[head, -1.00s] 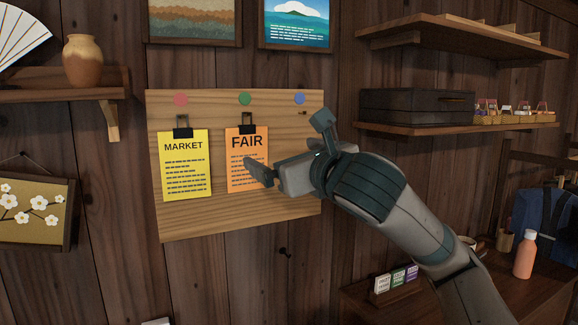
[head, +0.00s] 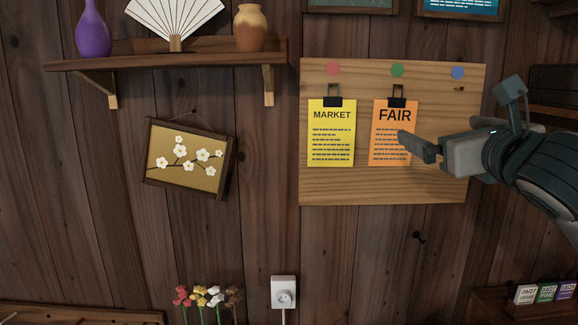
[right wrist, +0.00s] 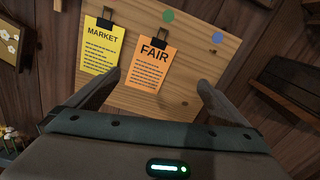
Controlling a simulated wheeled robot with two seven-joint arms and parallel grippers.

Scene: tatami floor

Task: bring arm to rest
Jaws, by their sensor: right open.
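My right gripper (head: 418,146) comes in from the right in the head view, in front of the wooden board (head: 390,190). One finger overlaps the lower right of the orange FAIR sheet (head: 386,150). In the right wrist view the gripper (right wrist: 160,88) has its two fingers wide apart with nothing between them, and the FAIR sheet (right wrist: 150,68) shows beyond them, apart. The yellow MARKET sheet (head: 331,145) hangs by a black clip to the left of the FAIR sheet, which hangs by its own clip. My left gripper is not in view.
A shelf (head: 190,58) with a purple vase (head: 93,32), a fan (head: 175,18) and a tan jar (head: 250,28) is at upper left. A blossom picture (head: 187,160) hangs tilted below. A wall socket (head: 284,291) and flowers (head: 207,297) are low. Small card boxes (head: 546,292) stand at lower right.

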